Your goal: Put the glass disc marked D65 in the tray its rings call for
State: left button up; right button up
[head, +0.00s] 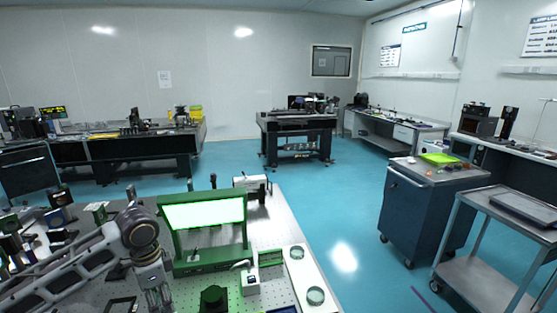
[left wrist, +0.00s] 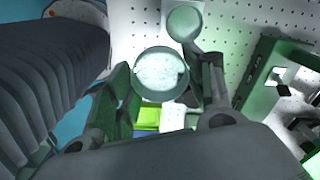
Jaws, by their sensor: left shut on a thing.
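My left gripper (head: 160,302) reaches down over the near bench in the head view, its tips cut off by the bottom edge. In the left wrist view its fingers (left wrist: 168,82) are shut on a round, pale glass disc (left wrist: 160,75). Its marking and rings are not legible. A second glass disc (left wrist: 184,22) lies beyond it on a white strip. In the head view two glass discs (head: 297,252) (head: 315,295) lie on the white strip (head: 303,272). A bright green and blue item (left wrist: 148,118) shows below the held disc, partly hidden. My right gripper is not in view.
A green-framed lit panel (head: 205,215) stands on the perforated bench (head: 285,228), right of my left arm. A small white device (head: 249,281) and a dark green block (head: 213,298) stand in front of it. Blue floor lies right of the bench, then a cart (head: 430,210).

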pick_arm(q)
jog(key=shift+w+a+n, duration=0.3)
jog(key=shift+n, duration=0.6)
jog(key=n, duration=0.1)
jog(key=w+a+n, duration=0.1)
jog(key=n, duration=0.1)
jog(key=shift+a, duration=0.15)
jog(key=w+d+f+n, duration=0.2)
jog(key=w+f+n, duration=0.3)
jog(key=f+n, duration=0.15)
jog(key=s+d+f, duration=0.1)
jog(key=d, duration=0.1)
jog(key=s+d+f, duration=0.1)
jog(key=d+f, duration=0.1)
jog(key=d, duration=0.1)
jog(key=s+d+f, duration=0.2)
jog(key=d, duration=0.1)
jog(key=shift+s+f, duration=0.1)
jog(key=shift+f, duration=0.1)
jog(key=shift+s+f, duration=0.35)
jog(key=shift+f, duration=0.15)
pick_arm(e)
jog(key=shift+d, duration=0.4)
